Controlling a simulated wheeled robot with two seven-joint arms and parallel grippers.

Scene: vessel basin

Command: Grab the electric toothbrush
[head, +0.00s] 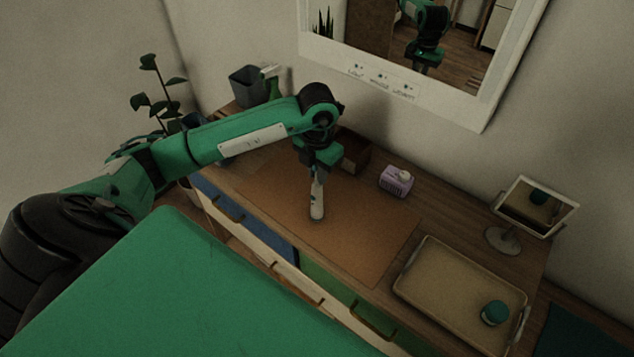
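The electric toothbrush (316,205) is a pale, slim handle standing upright over the brown mat (370,235) on the wooden dresser top. My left gripper (317,168) points down right at its upper end, and the fingers overlap the brush's narrow top. The brush head is hidden by the gripper. The fingers are too small and dark to tell whether they are closed on it. The brush's lower end appears at or just above the mat; I cannot tell which. My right gripper is not in view.
A purple box (396,181) and a brown open box (354,152) stand behind the mat. A tan tray (440,280) with a teal-lidded jar (495,313) is at the right, below a small standing mirror (538,205). A grey bin (248,86) is at the back left.

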